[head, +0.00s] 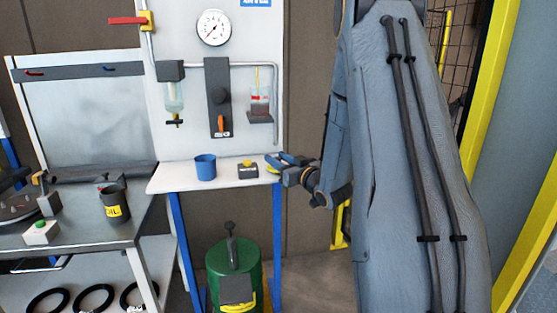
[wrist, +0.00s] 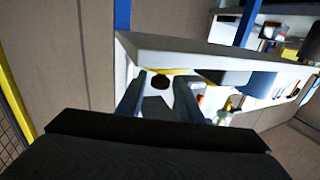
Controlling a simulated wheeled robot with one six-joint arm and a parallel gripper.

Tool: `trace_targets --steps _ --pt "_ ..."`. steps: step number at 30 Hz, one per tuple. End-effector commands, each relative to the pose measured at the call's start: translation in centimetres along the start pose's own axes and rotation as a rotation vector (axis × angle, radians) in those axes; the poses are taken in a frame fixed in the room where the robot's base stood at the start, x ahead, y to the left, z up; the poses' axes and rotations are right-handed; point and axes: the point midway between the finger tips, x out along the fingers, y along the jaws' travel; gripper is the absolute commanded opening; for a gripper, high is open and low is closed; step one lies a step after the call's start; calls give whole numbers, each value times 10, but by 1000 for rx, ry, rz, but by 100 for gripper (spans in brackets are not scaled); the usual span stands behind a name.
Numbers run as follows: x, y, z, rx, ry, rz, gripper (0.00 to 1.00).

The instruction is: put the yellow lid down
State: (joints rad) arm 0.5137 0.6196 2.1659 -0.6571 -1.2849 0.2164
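The yellow lid (wrist: 176,71) shows between the tips of my gripper (wrist: 162,76) in the wrist view, with a round dark knob on it. The two fingers stand apart, with visible gaps beside the knob. I cannot tell whether a finger touches the lid's rim. In the head view my gripper (head: 279,161) is low over the right end of the white shelf (head: 180,180), and a bit of the yellow lid (head: 270,161) shows at its fingertips. The lid is at or just above the shelf top; most of it is hidden by the fingers.
A green drum (head: 234,268) stands below. Little shelf is free around the gripper.

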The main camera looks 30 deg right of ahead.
Motion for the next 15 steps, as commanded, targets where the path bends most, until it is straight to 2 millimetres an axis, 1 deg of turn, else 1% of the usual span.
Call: trace_targets --steps 9,12,15 --pt "0 0 -1 0 0 0 39" --pt "0 0 -6 0 0 0 39" --pt "-13 1 -3 0 0 3 39"
